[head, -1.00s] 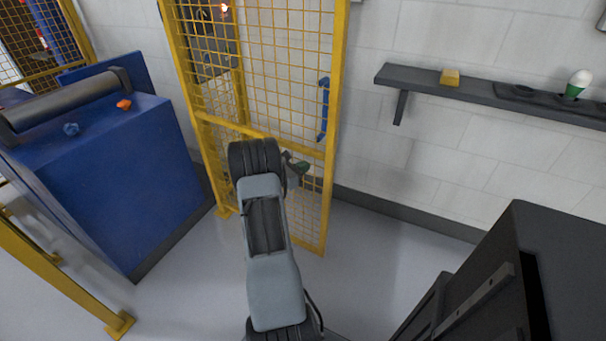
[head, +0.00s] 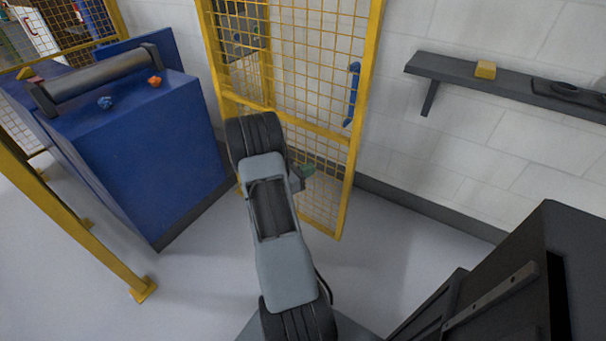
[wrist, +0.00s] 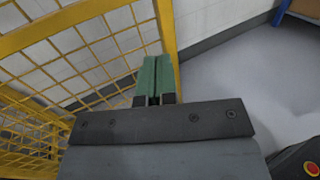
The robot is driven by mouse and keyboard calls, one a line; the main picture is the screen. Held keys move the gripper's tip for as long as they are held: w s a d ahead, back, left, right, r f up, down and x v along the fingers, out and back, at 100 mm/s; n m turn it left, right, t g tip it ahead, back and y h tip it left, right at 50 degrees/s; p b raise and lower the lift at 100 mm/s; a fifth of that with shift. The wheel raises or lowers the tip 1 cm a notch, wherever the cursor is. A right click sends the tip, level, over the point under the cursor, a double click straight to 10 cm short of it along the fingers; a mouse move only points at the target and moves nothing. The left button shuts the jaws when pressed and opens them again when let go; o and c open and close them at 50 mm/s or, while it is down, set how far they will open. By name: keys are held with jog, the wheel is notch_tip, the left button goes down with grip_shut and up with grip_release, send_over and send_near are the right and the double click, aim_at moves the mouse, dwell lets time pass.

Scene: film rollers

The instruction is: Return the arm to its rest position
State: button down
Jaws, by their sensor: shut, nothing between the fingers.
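My gripper (wrist: 155,80) shows in the wrist view with its two green fingers pressed together and nothing between them. In the head view only a bit of its green fingers (head: 306,171) shows past my folded arm, in front of the yellow mesh gate. In the wrist view the fingers point toward the gate's yellow frame post (wrist: 166,35); I cannot tell the exact gap. My arm stands in the middle of the head view, and its wrist part is mostly hidden behind the upper link.
A yellow mesh gate (head: 362,110) with a blue handle (head: 353,95) stands behind my arm. A blue cabinet (head: 150,160) with a dark roller (head: 100,76) and two small lumps is at left.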

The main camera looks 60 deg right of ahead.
jog(key=s+a+f+m+g+y, duration=0.2)
jog(key=s+a+f+m+y, duration=0.1)
jog(key=s+a+m+y, duration=0.4)
jog(key=w+a+r+m+t+y+p, duration=0.1)
jog(key=w+a+r+m+y+p, duration=0.3)
jog(key=a, duration=0.6)
jog(key=w+a+r+m+t+y+p, duration=0.1)
jog(key=a+r+t+p, duration=0.5)
jog(key=a+r, duration=0.6)
jog(key=w+a+r+t+y+p, duration=0.3)
jog(key=a+r+t+p, duration=0.3)
jog(key=a+r, duration=0.6)
notch_tip(320, 180, up, 5)
jog(key=shift+a+r+m+y+p, duration=0.2)
jog(key=shift+a+m+y+p, duration=0.2)
jog(key=shift+y+p, duration=0.45)
